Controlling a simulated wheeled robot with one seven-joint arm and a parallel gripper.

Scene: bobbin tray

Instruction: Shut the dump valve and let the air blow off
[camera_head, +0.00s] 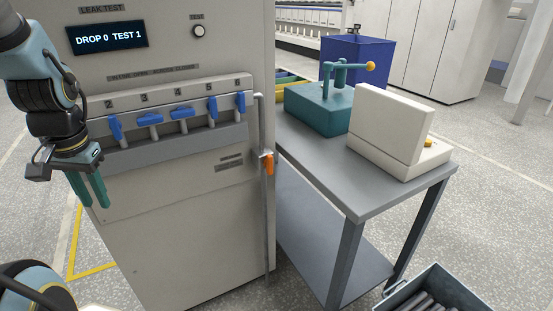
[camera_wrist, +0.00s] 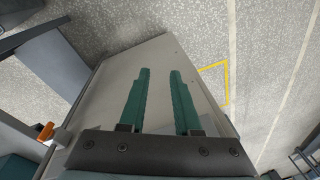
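The grey leak-test cabinet (camera_head: 190,240) has a screen reading "DROP 0 TEST 1". An orange valve handle (camera_head: 268,164), seemingly the dump valve, sits on the vertical pipe at the cabinet's right front edge. Its handle hangs down, roughly along the pipe. It also shows at the left of the wrist view (camera_wrist: 45,131). A small plate beside it is too small to read. My gripper (camera_head: 98,205) is at the cabinet's left front, well away from the orange handle. In the wrist view its green fingers (camera_wrist: 159,72) stand apart with nothing between them.
A row of blue handles (camera_head: 180,113) crosses the cabinet front, some upright, some crosswise. A grey table (camera_head: 370,190) at the right carries a teal press (camera_head: 320,108) and a cream box (camera_head: 390,130). A bin of dark rods (camera_head: 405,290) stands at lower right.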

